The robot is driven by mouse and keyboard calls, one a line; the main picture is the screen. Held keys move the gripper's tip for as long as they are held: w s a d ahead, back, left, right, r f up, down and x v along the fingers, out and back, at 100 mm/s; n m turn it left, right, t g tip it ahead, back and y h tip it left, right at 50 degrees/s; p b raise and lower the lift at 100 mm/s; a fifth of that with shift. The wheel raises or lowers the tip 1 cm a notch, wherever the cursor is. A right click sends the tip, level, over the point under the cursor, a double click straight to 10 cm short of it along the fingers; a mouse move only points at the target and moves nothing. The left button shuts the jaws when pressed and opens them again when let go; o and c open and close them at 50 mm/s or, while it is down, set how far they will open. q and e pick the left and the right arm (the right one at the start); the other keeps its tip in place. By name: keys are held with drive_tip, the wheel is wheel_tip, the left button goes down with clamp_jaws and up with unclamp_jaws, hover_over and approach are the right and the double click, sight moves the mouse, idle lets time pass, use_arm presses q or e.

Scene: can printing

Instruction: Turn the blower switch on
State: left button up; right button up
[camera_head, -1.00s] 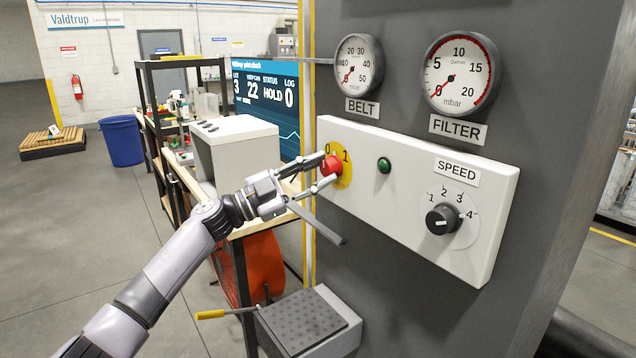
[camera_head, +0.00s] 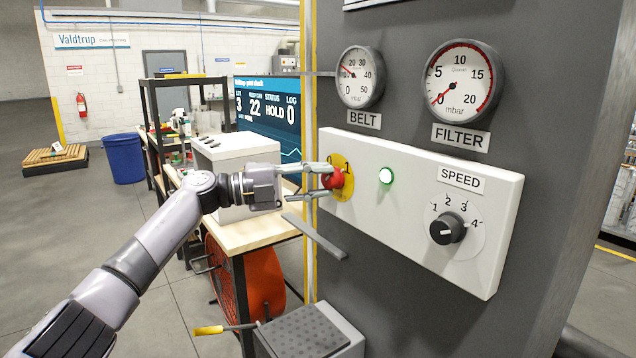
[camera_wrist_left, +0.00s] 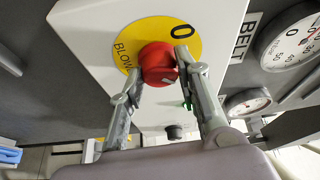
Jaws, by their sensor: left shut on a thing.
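The blower switch is a red knob (camera_head: 334,179) on a yellow disc (camera_head: 347,177) marked 0 and 1, at the left end of the white control panel (camera_head: 408,211). My left gripper (camera_head: 322,181) is shut on the red knob, with a finger on each side. In the left wrist view the red knob (camera_wrist_left: 158,64) sits between the two fingertips, in front of the yellow disc with part of the word BLOW showing. A round lamp (camera_head: 386,176) right of the knob glows bright with a green rim. My right gripper is not in view.
The SPEED dial (camera_head: 447,228) is at the panel's right end. The BELT gauge (camera_head: 360,77) and FILTER gauge (camera_head: 463,82) are above. A grey lever (camera_head: 315,236) juts out below the left gripper. A workbench (camera_head: 250,238) and screen (camera_head: 268,112) stand to the left.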

use_arm(q)
drive_tip(key=shift+m, duration=0.4)
drive_tip(key=o, duration=1.1)
drive_tip(key=shift+o, duration=0.2)
drive_tip(key=v, duration=1.2)
drive_tip(key=shift+r, duration=0.25)
